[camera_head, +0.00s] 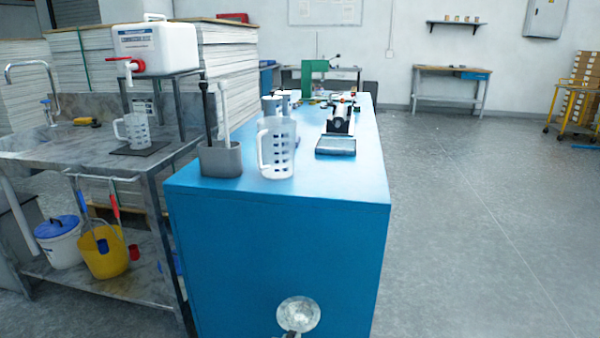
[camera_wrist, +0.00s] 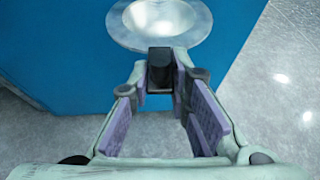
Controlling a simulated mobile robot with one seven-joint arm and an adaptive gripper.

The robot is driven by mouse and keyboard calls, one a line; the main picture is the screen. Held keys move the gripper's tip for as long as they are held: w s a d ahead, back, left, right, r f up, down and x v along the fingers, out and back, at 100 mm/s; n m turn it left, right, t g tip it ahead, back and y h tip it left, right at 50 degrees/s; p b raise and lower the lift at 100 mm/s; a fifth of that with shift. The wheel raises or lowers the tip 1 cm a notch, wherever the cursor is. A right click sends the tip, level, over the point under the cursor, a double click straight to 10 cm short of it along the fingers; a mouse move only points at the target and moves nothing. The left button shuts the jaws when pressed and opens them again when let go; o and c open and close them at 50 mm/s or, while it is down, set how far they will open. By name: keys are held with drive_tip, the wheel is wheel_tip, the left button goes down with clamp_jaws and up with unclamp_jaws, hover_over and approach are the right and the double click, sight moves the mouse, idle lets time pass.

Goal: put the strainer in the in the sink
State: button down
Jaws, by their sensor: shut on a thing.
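The strainer is a round, pale metal disc (camera_head: 299,313) low in front of the blue cabinet's near face. It also shows at the top of the wrist view (camera_wrist: 160,20), with its short dark handle (camera_wrist: 160,68) between the fingers. My gripper (camera_wrist: 159,82) is shut on that handle; only a bit of it shows at the bottom of the head view. The sink unit (camera_head: 60,148) is a grey metal bench at the left with a tall curved tap (camera_head: 30,66). The inside of its basin is hard to make out.
The blue cabinet (camera_head: 340,182) bears a clear jug (camera_head: 277,148), a grey holder (camera_head: 220,160) and a small scale (camera_head: 336,145). A white canister (camera_head: 155,45) and another jug (camera_head: 137,130) stand by the sink. The floor (camera_head: 480,220) on the right is clear.

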drive_tip(key=s+d+f, duration=0.2)
drive_tip(key=d+f, duration=0.1)
drive_tip(key=shift+w+a, duration=0.1)
drive_tip(key=shift+a, duration=0.1)
drive_tip(key=shift+d, duration=0.15)
idle(1.0)
